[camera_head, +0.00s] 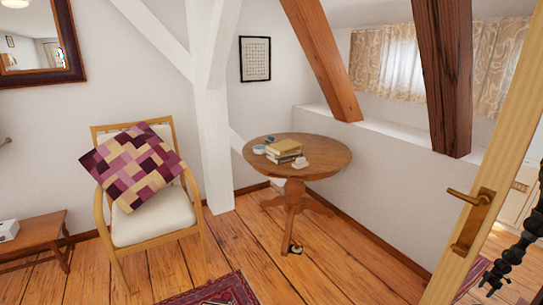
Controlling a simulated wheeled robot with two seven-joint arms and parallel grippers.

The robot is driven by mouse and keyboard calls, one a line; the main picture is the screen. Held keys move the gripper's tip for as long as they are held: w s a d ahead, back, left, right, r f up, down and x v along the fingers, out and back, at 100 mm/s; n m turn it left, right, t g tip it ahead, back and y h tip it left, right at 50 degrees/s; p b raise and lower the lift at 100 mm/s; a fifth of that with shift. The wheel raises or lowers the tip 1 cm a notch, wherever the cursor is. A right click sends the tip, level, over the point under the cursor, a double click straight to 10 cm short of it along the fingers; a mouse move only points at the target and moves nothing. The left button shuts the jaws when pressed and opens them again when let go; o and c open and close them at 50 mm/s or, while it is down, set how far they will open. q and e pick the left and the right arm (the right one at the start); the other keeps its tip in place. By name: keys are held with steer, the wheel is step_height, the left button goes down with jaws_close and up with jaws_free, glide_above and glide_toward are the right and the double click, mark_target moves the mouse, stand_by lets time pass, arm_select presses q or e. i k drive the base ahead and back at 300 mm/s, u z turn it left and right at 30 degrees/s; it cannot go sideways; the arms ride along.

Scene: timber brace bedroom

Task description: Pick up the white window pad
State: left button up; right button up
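I cannot single out a white window pad for certain. A small pale block (300,163) lies on the round wooden table (335,163), at the right of a stack of books; it is too small to identify. A white window ledge (395,129) runs below the curtains, and no separate pad can be made out on it. My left gripper is not in view.
Books (284,150) lie on the table. A wooden chair (153,226) with a patchwork cushion (133,166) stands at left, beside a low wooden table (33,238). A door (485,190) with a brass handle stands at right. Bare floor (345,255) lies between, with a rug (215,292) in front.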

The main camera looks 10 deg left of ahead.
mark_target(300, 163)
steer(key=z, duration=0.05)
steer(key=k, duration=0.4)
steer(key=u, duration=0.85)
steer(key=i, duration=3.25)
steer(key=z, duration=1.75)
steer(key=i, duration=1)
steer(key=z, duration=0.85)
